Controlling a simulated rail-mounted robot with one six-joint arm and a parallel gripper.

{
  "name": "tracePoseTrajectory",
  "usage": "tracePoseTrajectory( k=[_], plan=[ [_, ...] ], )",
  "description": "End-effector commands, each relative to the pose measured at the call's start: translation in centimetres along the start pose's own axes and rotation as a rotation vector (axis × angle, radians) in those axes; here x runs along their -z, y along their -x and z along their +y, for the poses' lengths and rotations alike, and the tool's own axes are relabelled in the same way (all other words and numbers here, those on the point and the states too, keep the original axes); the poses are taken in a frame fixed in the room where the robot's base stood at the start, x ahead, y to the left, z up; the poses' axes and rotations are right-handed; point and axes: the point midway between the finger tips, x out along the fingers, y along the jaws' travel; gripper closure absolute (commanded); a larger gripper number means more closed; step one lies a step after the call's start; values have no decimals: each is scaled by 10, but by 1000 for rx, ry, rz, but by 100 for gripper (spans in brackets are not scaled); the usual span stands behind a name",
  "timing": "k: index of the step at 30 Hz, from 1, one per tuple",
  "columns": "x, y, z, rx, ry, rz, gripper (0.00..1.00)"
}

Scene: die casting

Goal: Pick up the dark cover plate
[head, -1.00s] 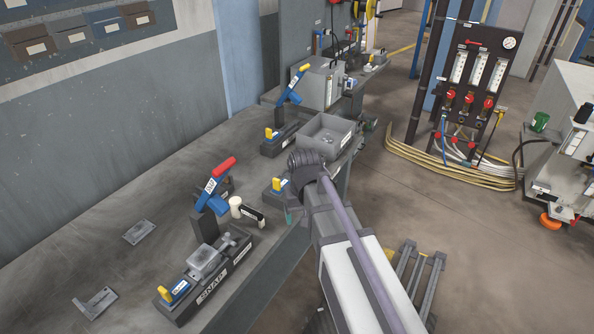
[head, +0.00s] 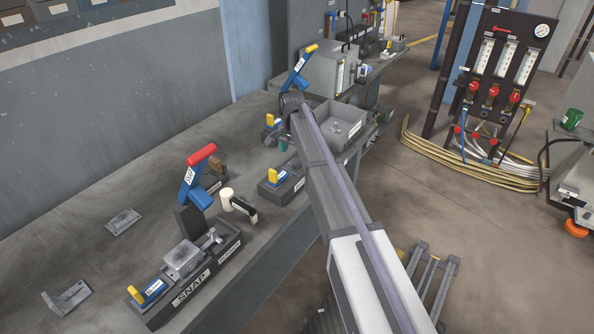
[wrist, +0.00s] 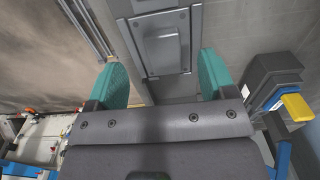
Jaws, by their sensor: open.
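In the wrist view a dark grey plate-like part (wrist: 165,47) with a raised rounded rectangle lies between and beyond my fingertips. It looks like the cover plate, but I cannot tell for certain. It sits within a grey rectangular surround. My gripper (wrist: 163,62) is open, with its two teal fingers apart and nothing between them. In the head view my wrist is over the back part of the bench, beside the grey tray (head: 352,122). There my arm hides much of the gripper and what lies below it.
A clamp fixture with a blue lever and yellow handle (head: 301,64) stands close to my wrist; its yellow handle also shows in the wrist view (wrist: 297,107). A red-handled clamp (head: 199,160) stands nearer. Loose brackets (head: 122,222) lie on the open bench at left.

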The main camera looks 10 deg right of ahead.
Motion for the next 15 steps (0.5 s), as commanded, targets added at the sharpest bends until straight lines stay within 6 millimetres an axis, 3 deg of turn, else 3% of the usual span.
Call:
tracePoseTrajectory(
  k=[2, 9, 15],
  plan=[
    [0, -4, 0, 0, 0, 0, 23],
    [-1, -51, -2, 0, 1, 0, 23],
    [-1, -50, -2, 0, 1, 0, 23]
  ],
)
